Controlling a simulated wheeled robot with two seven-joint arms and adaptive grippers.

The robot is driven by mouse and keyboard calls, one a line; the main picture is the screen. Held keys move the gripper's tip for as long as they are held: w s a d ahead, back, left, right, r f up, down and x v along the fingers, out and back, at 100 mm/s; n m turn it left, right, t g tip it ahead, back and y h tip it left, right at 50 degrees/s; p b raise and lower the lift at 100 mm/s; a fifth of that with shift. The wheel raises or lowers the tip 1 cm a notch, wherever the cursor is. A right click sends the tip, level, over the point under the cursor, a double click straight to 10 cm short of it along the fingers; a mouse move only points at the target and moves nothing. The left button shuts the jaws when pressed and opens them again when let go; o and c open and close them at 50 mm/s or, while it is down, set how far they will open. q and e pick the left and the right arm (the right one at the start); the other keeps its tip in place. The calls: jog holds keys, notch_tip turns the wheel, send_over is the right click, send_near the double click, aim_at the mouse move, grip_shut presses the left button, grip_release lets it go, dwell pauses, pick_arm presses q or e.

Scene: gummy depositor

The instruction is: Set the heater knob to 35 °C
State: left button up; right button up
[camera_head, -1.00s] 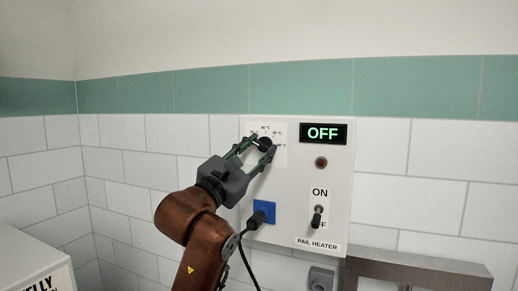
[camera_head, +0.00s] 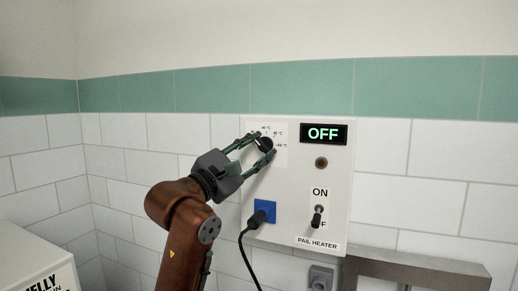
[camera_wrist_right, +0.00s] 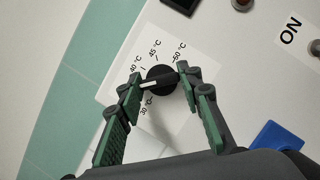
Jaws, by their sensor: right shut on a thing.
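The black heater knob (camera_head: 265,143) sits on a white dial plate at the upper left of the pail heater panel (camera_head: 335,180). My right gripper (camera_head: 266,146) reaches it from the lower left and is shut on it, one finger on each side. In the right wrist view the knob (camera_wrist_right: 161,80) shows between the green-padded fingers (camera_wrist_right: 160,78). Its white pointer line points left, between the 30 °C and 40 °C labels. The left fingertip covers the dial there, and no 35 °C label is readable. My left gripper is out of view.
The display (camera_head: 323,133) reads OFF, above a dark red lamp (camera_head: 321,162). The toggle switch (camera_head: 317,215) stands below, partly covering its OFF label. A black cable runs from the blue socket (camera_head: 265,211), below my gripper. A metal ledge (camera_head: 420,268) is at lower right.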

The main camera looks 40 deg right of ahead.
jog(key=o, duration=1.2)
jog(key=shift+c, duration=0.2)
jog(key=shift+a, duration=0.1)
jog(key=v, duration=1.2)
